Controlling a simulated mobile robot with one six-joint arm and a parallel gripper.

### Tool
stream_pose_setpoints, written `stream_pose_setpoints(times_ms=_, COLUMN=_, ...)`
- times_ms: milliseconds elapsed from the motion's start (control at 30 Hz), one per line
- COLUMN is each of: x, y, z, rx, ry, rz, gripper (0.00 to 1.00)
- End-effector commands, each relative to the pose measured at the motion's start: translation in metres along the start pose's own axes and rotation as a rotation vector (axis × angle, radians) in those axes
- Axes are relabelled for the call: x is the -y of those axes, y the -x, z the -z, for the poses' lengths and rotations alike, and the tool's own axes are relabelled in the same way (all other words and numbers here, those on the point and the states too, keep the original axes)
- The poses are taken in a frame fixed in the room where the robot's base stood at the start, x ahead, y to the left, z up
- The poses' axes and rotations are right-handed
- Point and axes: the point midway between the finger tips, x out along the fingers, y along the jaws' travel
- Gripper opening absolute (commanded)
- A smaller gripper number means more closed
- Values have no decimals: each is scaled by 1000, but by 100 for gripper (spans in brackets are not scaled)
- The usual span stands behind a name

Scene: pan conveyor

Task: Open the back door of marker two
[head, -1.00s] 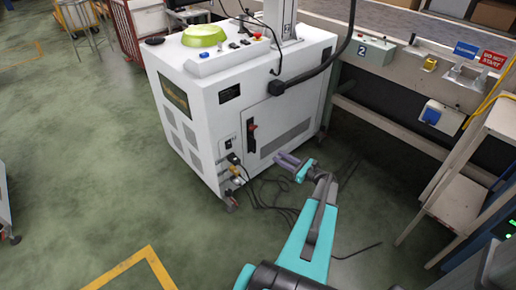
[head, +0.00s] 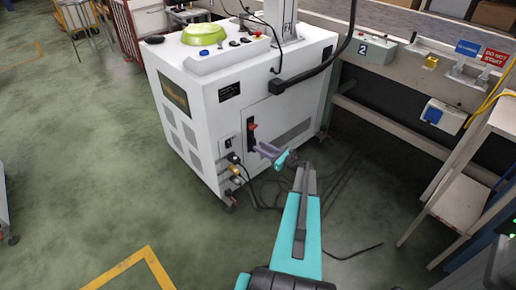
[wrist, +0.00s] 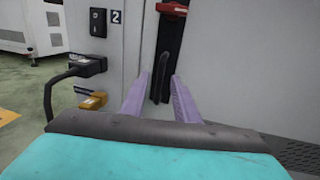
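Marker two is the white cabinet (head: 235,105) in the middle of the head view. Its back door (head: 292,112) is a flat panel with a vent and looks shut. At the door's left edge is a black handle plate with a red part (head: 251,128). In the wrist view the black handle (wrist: 161,72) lies ahead between my fingertips, under a red rotary knob (wrist: 173,8). My gripper (head: 262,150) is open and empty, its two purple fingers (wrist: 157,84) pointing at the handle. Whether they touch it I cannot tell.
Plugs and cables (head: 235,170) stick out left of the door, and a loose cable lies on the floor. A conveyor frame (head: 385,75) and a shelf (head: 465,185) stand at the right.

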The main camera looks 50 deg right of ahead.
Motion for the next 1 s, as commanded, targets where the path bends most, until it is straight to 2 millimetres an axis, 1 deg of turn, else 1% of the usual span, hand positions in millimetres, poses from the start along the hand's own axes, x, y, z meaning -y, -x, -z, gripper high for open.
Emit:
stream_pose_setpoints(times_ms=33, x=0, y=-6, z=1, rx=0, ry=0, rz=-1, gripper=28)
stream_pose_setpoints(times_ms=200, x=0, y=-18, z=1, rx=-1, ry=0, rz=0, gripper=28)
stream_pose_setpoints(times_ms=567, x=0, y=-21, z=0, rx=-1, ry=0, rz=1, gripper=28)
stream_pose_setpoints(times_ms=667, x=0, y=-21, z=0, rx=-1, ry=0, rz=1, gripper=12)
stream_pose_setpoints(times_ms=733, x=0, y=-21, z=0, rx=0, ry=0, rz=0, gripper=1)
stream_pose_setpoints(times_ms=900, x=0, y=-21, z=0, rx=-1, ry=0, rz=0, gripper=0)
stream_pose_setpoints(times_ms=933, x=-7, y=-22, z=-1, rx=-1, ry=0, rz=-3, gripper=0)
stream_pose_setpoints(times_ms=1000, x=-3, y=-21, z=0, rx=0, ry=0, rz=-3, gripper=0)
